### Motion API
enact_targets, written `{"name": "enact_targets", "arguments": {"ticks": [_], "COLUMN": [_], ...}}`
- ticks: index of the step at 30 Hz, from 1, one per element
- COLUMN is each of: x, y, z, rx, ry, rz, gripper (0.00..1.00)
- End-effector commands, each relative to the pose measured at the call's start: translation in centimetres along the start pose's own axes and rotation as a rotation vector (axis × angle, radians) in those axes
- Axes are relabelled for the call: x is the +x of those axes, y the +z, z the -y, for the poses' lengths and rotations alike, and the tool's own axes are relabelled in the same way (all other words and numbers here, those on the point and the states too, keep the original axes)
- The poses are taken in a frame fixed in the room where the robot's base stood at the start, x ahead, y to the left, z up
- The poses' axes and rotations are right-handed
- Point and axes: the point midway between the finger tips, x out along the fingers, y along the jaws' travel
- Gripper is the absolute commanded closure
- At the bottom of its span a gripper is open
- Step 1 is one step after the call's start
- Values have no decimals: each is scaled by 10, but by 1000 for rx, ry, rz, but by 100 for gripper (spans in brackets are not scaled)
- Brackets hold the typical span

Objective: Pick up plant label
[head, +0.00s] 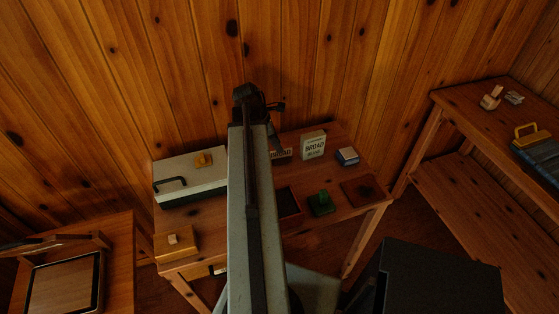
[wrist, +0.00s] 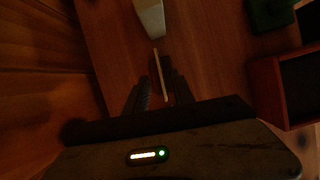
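The plant label (head: 282,154) stands near the back of the wooden table in the head view, a small pale card with dark lettering, partly hidden by my arm. In the wrist view the label (wrist: 159,75) shows edge-on as a thin pale strip beside a small dark block. My gripper (wrist: 158,88) is open, with one finger on each side of the strip's near part. A gap shows at the left finger; the right finger lies closer, and I cannot tell whether it touches. In the head view my gripper (head: 275,141) is dark and just above the label.
A green object (head: 321,203), a dark tray (head: 289,203) and a pale toolbox (head: 190,177) share the table. The wood wall is close behind.

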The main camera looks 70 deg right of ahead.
Motion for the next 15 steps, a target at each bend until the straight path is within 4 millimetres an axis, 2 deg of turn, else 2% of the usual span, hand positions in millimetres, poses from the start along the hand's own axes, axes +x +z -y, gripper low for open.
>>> {"name": "enact_targets", "arguments": {"ticks": [1,7,15], "x": [12,46,46], "y": [-3,-6,-3], "z": [0,1,1], "rx": [0,-1,-2], "ry": [0,0,1], "rz": [0,0,0], "gripper": [70,70,70]}}
